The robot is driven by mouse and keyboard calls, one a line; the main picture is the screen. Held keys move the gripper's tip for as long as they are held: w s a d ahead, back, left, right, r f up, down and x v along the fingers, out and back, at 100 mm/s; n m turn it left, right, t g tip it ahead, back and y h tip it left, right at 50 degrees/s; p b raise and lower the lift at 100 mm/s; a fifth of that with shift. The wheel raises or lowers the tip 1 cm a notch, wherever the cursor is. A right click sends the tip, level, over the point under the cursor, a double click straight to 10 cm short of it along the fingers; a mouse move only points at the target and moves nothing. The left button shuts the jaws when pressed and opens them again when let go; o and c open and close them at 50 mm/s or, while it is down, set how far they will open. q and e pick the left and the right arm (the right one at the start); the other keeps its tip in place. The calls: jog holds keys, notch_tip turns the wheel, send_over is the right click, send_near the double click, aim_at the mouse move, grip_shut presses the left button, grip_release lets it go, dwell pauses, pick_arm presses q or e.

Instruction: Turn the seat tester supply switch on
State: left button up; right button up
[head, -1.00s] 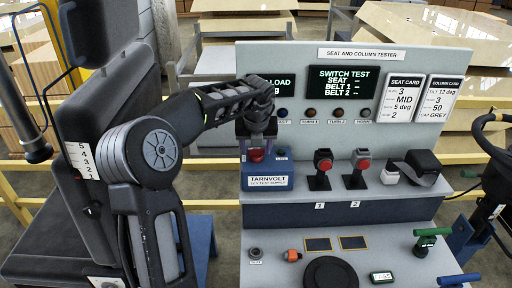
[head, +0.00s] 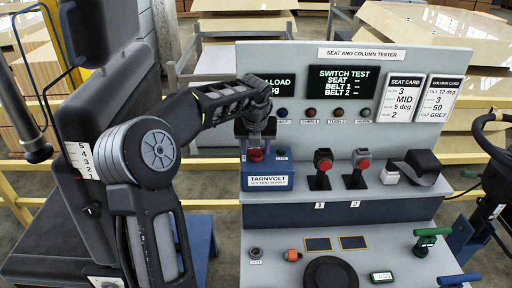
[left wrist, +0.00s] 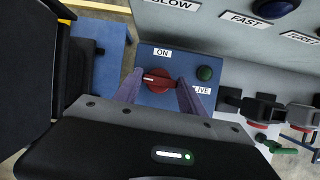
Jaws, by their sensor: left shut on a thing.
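The supply box labelled TARNVOLT (head: 268,183) stands at the left of the tester's upper shelf. Its red round switch knob (left wrist: 160,82) shows between the fingers of my left gripper (left wrist: 158,92) in the left wrist view. The gripper is shut on the knob from above. A white mark on the knob points to the left of that view, while the ON label (left wrist: 162,51) is above the knob. The green LIVE lamp (left wrist: 205,73) beside it looks dark. In the head view my left gripper (head: 257,147) partly covers the red knob. My right gripper is not in view.
The switch test screen (head: 342,83) shows dashes for seat and belts. Two red-buttoned buckle stands (head: 322,168) (head: 356,168) are right of the box. A tall black seat (head: 85,100) is at the left, a steering wheel (head: 492,130) at the right.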

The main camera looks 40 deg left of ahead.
pick_arm(q)
jog(key=m, duration=0.2)
jog(key=m+h, duration=0.1)
jog(key=m, duration=0.1)
jog(key=shift+a+t+h, duration=0.2)
jog(key=shift+t+h, duration=0.1)
jog(key=shift+t, duration=0.1)
jog(key=m+h, duration=0.1)
jog(key=m, duration=0.2)
jog(key=shift+a+m, duration=0.1)
jog(key=shift+m, duration=0.3)
jog(key=m+h, duration=0.2)
jog(key=m, duration=0.2)
jog(key=shift+m, duration=0.3)
jog(key=shift+a+m+g+h, duration=0.15)
jog(key=shift+m+g+h, duration=0.4)
jog(key=shift+m, duration=1.15)
jog(key=o, duration=1.4)
